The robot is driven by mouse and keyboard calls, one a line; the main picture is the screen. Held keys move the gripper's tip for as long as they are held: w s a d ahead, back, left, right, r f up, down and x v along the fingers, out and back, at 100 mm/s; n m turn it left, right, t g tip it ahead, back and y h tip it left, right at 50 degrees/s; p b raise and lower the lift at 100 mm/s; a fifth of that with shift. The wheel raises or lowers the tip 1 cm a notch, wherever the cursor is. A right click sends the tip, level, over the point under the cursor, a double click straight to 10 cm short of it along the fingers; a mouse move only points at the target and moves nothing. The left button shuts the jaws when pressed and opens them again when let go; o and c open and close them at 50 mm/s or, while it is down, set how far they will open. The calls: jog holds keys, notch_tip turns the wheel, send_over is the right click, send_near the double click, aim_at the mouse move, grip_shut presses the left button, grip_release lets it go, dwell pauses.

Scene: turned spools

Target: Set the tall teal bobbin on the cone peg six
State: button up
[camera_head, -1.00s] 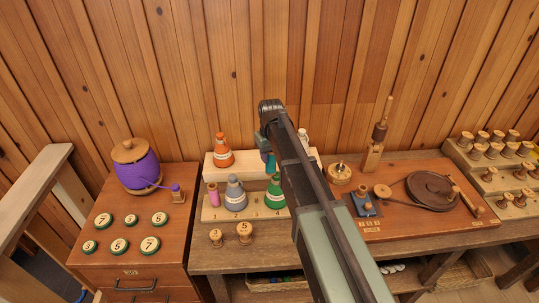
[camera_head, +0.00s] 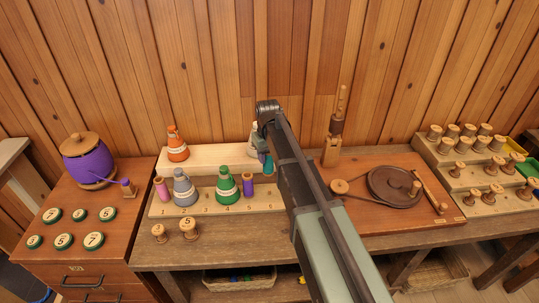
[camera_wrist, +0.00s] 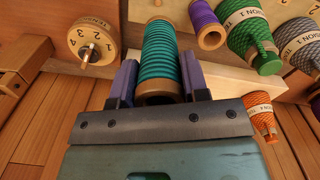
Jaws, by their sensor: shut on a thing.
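The tall teal bobbin (camera_wrist: 160,58) is between the two jaws of my gripper (camera_wrist: 158,84) in the wrist view, and the jaws are shut on it. In the head view a strip of teal (camera_head: 268,165) shows beside my arm, above the right part of the stepped wooden rack (camera_head: 207,209). My arm hides most of my gripper and that end of the rack.
The rack's front step bears a pink bobbin (camera_head: 162,189), a grey cone (camera_head: 184,188), a green cone (camera_head: 228,187) and a purple bobbin (camera_head: 247,186). A numbered dial (camera_wrist: 92,42) is near the held bobbin.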

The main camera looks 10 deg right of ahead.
aim_at(269, 161)
jog(key=f+b, duration=0.1)
jog(key=f, duration=0.2)
jog(key=shift+d+b, duration=0.2)
jog(key=shift+b, duration=0.1)
notch_tip(269, 161, down, 5)
jog(key=b, duration=0.5)
jog(key=shift+f, duration=0.15)
jog(key=shift+f+b, duration=0.95)
jog(key=shift+b, duration=0.15)
jog(key=shift+f+b, duration=0.6)
jog(key=o, duration=0.5)
jog(key=shift+c, duration=0.2)
jog(key=shift+o, duration=0.9)
